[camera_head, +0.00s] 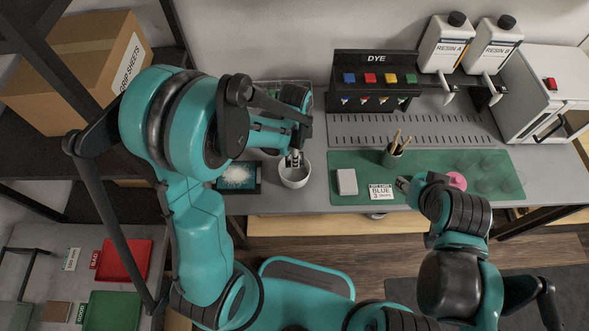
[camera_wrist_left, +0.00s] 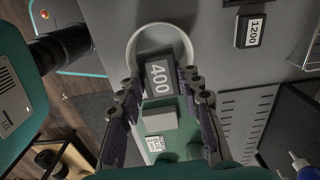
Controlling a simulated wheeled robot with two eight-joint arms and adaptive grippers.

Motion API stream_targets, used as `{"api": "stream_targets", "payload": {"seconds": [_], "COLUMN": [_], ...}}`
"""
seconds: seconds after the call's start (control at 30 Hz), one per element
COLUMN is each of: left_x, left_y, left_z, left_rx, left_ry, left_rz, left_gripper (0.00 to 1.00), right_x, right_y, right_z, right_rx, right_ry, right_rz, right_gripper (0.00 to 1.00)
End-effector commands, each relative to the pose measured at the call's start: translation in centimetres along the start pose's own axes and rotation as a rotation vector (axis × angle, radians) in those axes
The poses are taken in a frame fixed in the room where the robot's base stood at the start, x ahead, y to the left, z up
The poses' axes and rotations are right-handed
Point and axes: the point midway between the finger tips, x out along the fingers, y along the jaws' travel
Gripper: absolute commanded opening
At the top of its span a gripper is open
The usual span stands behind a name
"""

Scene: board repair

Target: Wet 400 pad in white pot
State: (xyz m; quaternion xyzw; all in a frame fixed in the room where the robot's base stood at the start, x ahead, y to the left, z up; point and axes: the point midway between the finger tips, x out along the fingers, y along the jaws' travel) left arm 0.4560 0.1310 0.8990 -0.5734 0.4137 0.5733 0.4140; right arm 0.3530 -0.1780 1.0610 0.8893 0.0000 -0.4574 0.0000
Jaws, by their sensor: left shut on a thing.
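The 400 pad (camera_wrist_left: 158,78), a dark block with a white label, is between the fingers of my left gripper (camera_wrist_left: 162,88). In the left wrist view it overlaps the near part of the white pot (camera_wrist_left: 165,35). In the head view my left gripper (camera_head: 293,158) points down at the white pot (camera_head: 296,181) on the grey bench, its tips at the pot's mouth. I cannot tell how deep the pad is, or see water. My right gripper (camera_head: 403,184) is over the green mat's front edge; its jaws are too small to read.
A 1200 pad (camera_wrist_left: 252,31) lies beside the pot. A dark tray with white grains (camera_head: 238,176) is left of the pot. The green mat (camera_head: 430,160) holds a white block (camera_head: 347,181), a BLUE card (camera_head: 381,192), a cup of sticks (camera_head: 393,158) and a pink disc (camera_head: 457,181).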

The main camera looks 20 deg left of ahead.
Motion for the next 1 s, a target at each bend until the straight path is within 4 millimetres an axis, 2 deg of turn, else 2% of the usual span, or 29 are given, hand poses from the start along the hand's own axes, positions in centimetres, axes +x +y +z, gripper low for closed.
{"api": "stream_targets", "payload": {"seconds": [0.17,0.5,1.0], "left_x": [-0.7,-4.0,-4.0], "left_y": [0.0,0.0,0.0], "left_z": [0.0,0.0,0.0], "left_rx": [0.000,0.000,0.000], "left_ry": [0.000,0.000,0.000], "left_rz": [0.000,0.000,0.000], "left_gripper": [0.12,0.12,0.12], "right_x": [-0.4,-2.4,-2.3], "right_y": [0.0,0.0,0.0], "right_z": [-0.3,-1.7,-1.6], "right_rx": [0.000,0.000,0.000], "right_ry": [0.000,0.000,0.000], "right_rz": [0.000,0.000,0.000], "right_gripper": [0.40,0.40,0.40]}}
